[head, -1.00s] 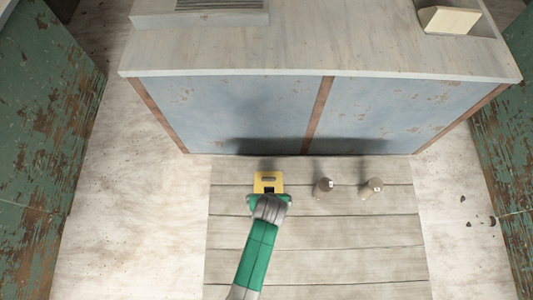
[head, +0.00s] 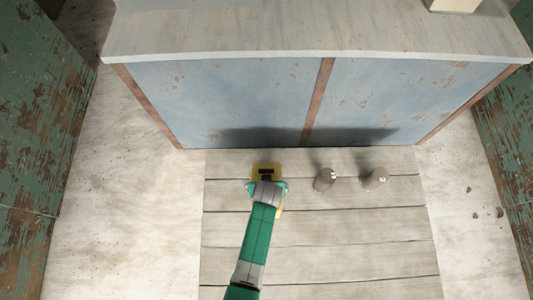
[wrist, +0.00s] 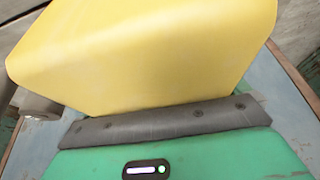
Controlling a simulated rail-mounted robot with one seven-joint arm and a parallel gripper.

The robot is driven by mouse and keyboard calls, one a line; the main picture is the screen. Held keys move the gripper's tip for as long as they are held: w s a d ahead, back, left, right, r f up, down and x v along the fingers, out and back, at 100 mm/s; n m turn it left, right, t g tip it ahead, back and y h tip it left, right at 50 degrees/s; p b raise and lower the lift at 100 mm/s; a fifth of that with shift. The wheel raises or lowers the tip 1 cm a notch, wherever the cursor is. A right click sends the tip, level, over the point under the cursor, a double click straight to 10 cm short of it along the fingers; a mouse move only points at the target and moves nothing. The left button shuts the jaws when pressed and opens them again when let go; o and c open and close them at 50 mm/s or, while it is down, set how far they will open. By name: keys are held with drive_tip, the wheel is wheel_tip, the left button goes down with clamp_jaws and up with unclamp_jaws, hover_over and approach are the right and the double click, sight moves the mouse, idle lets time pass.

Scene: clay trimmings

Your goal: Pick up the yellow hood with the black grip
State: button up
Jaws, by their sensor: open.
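The yellow hood (head: 257,169) stands on the plank strip in front of the blue-panelled cabinet in the head view. Its dark grip (head: 266,172) shows on its far part. My gripper (head: 266,185) is open over the hood and hides its middle; a yellow edge shows at its right. In the wrist view the hood (wrist: 150,55) fills the top, right beyond my green gripper body and its grey edge. The fingertips and the grip do not show there, and I cannot tell whether the fingers touch the hood.
Two brownish-grey bottle-like objects with pale tops, one nearer (head: 324,180) and one farther right (head: 374,180), stand to the right of the hood. The cabinet (head: 240,105) blocks the far side. Worn green panels stand at both sides. The planks (head: 350,250) nearer me are clear.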

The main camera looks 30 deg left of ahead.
drive_tip(key=shift+f, duration=0.1)
idle(0.3)
drive_tip(key=c, duration=0.8)
